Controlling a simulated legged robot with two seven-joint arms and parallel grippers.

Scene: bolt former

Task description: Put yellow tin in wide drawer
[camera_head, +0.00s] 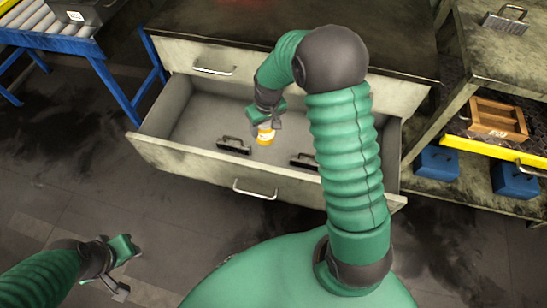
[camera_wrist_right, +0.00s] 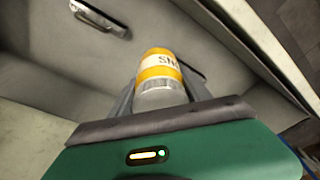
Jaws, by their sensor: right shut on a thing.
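The yellow tin (camera_head: 265,137) has a white label band and shows large in the right wrist view (camera_wrist_right: 160,70). My right gripper (camera_head: 266,126) is shut on the tin and holds it inside the outline of the open wide drawer (camera_head: 190,165). I cannot tell whether the tin touches the drawer floor. My left gripper (camera_head: 128,270) is at the lower left, away from the drawer, with its fingers apart and nothing between them.
Two dark handled objects lie in the drawer, one beside the tin (camera_head: 234,146) and one further right (camera_head: 304,161). A closed upper drawer (camera_head: 190,58) is behind. At right, a shelf holds a wooden crate (camera_head: 497,118) and blue boxes (camera_head: 437,163). A roller conveyor (camera_head: 35,22) stands at upper left.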

